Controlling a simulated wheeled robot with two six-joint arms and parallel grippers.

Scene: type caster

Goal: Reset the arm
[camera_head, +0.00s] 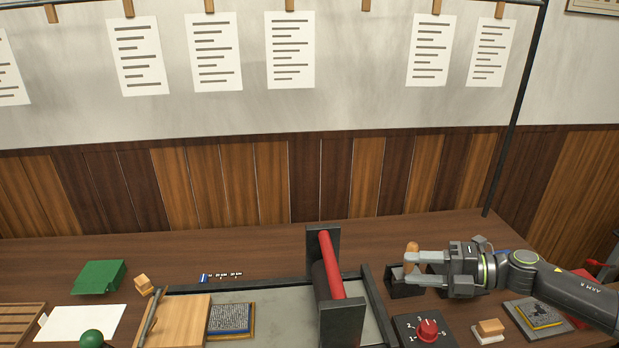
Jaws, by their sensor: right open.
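My right arm comes in from the right edge. My right gripper (407,269) is open, with its fingers pointing left at a small dark holder (393,287) on the table. A rounded wooden handle (412,247) stands upright there and shows just above the upper finger. Its lower part is hidden by the fingers, so I cannot tell whether they touch it or stand around it. My left gripper is not in view.
A press with a red roller (331,264) stands mid-table. A type block (229,319) lies beside a wooden board (181,322). A dial box with a red knob (428,330) is in front of my right gripper. A green box (99,277) sits at left. The back table strip is clear.

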